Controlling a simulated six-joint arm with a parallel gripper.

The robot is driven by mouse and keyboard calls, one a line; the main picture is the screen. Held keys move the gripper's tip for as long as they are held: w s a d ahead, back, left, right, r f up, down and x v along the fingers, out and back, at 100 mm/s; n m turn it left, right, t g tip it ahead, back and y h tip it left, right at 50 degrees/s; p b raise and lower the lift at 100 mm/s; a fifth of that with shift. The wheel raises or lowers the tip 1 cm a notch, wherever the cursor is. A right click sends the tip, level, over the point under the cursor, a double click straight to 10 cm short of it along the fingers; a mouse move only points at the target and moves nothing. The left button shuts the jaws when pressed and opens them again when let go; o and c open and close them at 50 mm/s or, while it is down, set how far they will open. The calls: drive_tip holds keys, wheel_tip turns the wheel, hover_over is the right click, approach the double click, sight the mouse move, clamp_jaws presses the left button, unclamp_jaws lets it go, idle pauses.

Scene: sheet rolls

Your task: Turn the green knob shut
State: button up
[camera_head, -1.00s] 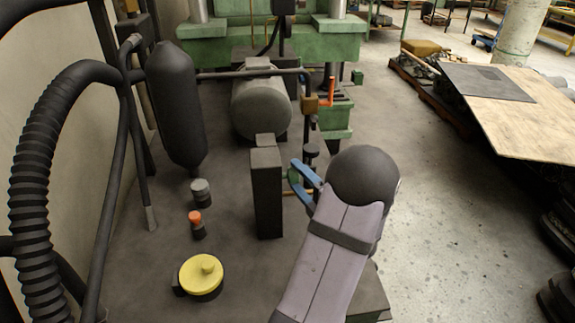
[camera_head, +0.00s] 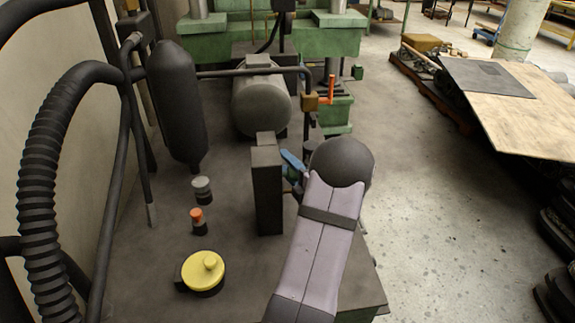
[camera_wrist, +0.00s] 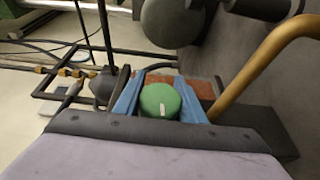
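In the wrist view, the green knob (camera_wrist: 160,101) is a round cap with a short white mark on its face. The blue fingers of my gripper (camera_wrist: 160,92) stand on either side of it, spread apart. I cannot tell whether either finger touches it. In the head view, my gripper (camera_head: 291,172) is beside the right face of an upright dark block (camera_head: 267,190). There the green knob is hidden by the block and my arm.
A yellow round cap (camera_head: 203,271), an orange-topped knob (camera_head: 197,217) and a grey-topped knob (camera_head: 202,188) stand left of the block. An orange lever (camera_head: 331,90) is behind my wrist. A brass-coloured pipe (camera_wrist: 255,60) runs close by on the right in the wrist view.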

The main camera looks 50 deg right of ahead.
drive_tip(key=c, duration=0.3)
drive_tip(key=shift+r, duration=0.1)
drive_tip(key=shift+f+m+g+y+p, duration=0.3)
drive_tip(key=shift+f+g+y+p, duration=0.1)
drive_tip(key=shift+g+p, duration=0.25)
drive_tip(key=o, duration=1)
drive_tip(key=shift+o, duration=0.2)
